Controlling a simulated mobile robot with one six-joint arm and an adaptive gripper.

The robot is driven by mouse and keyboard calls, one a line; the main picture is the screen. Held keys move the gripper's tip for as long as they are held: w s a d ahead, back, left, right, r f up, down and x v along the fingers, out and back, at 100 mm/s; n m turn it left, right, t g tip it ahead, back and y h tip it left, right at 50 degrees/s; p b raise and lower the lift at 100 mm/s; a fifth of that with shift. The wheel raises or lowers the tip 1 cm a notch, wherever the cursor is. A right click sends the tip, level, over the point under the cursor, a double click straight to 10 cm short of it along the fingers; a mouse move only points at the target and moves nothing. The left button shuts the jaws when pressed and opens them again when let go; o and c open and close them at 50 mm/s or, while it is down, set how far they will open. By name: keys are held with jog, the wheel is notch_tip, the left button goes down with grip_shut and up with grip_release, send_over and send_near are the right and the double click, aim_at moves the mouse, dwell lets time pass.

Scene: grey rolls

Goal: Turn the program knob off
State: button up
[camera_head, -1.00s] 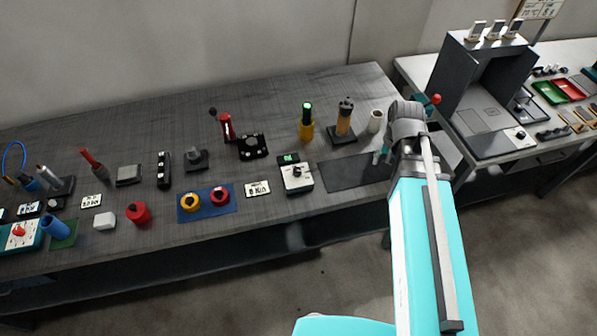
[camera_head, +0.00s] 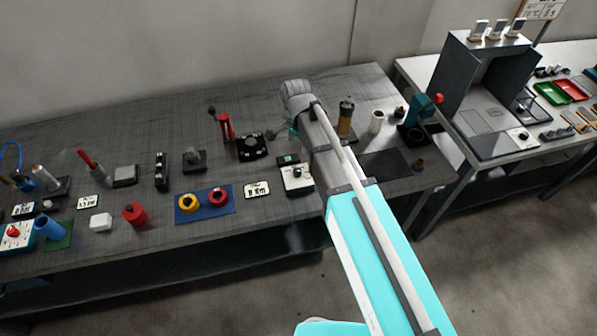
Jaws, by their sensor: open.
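Several knobs are in view and no readable label shows which is the program knob. A white control box (camera_head: 297,188) with a dark knob on top stands at the table's front edge, partly covered by my arm. A white-and-teal panel with a red knob (camera_head: 13,231) sits at the far left edge. A machine base at the right carries a small dark knob (camera_head: 522,136). My gripper (camera_head: 289,129) is open, small and partly hidden behind my wrist. It is above the table, behind the white control box and right of a black fixture, apart from all the knobs.
A black fixture (camera_head: 252,147) with a red post stands left of my gripper. A black and tan cylinder (camera_head: 346,112) and a white cup (camera_head: 376,121) stand to the right. A dark mat (camera_head: 385,165) is bare.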

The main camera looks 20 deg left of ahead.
aim_at(298, 170)
jog(key=shift+f, duration=0.15)
dwell(0.3)
notch_tip(298, 170, down, 14)
jog(key=b, duration=1.3)
jog(key=shift+r+b, duration=0.25)
jog(key=shift+b, duration=0.15)
jog(key=shift+c, duration=0.3)
grip_shut()
jog(key=shift+d, duration=0.15)
